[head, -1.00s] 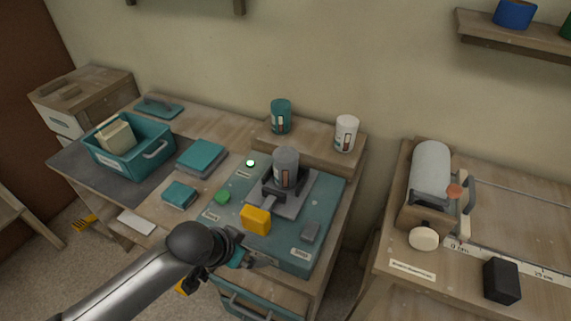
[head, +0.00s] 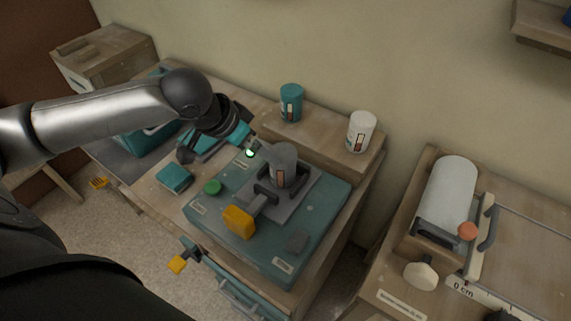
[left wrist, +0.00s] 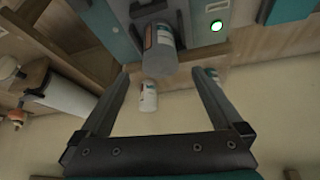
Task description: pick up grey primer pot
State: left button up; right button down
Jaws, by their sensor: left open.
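The grey primer pot (head: 284,160) stands upright in a dark grey clamp-like holder (head: 268,186) on a teal bench unit. It also shows in the left wrist view (left wrist: 158,52), just beyond and between the fingers. My left gripper (head: 254,150) is open and empty, to the left of the pot and apart from it. Its two spread fingers show in the left wrist view (left wrist: 163,76). A yellow handle (head: 238,221) sticks out from the front of the holder. My right gripper is in neither view.
A teal pot (head: 291,102) and a white pot (head: 361,131) stand on a raised wooden ledge behind. My left arm partly hides a teal crate. A roller bench (head: 445,200) stands at right.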

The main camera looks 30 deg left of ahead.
aim_at(283, 159)
pick_arm(q)
jog(key=b+x, duration=0.1)
jog(key=x, duration=0.7)
jog(key=shift+w+r, duration=0.1)
jog(key=x, duration=0.2)
jog(key=b+x, duration=0.1)
jog(key=x, duration=0.1)
jog(key=shift+w+d+b, duration=0.2)
jog(key=shift+w+b, duration=0.1)
jog(key=shift+w, duration=0.2)
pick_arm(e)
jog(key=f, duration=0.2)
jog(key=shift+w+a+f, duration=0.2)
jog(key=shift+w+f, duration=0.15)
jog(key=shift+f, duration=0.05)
pick_arm(q)
grip_shut()
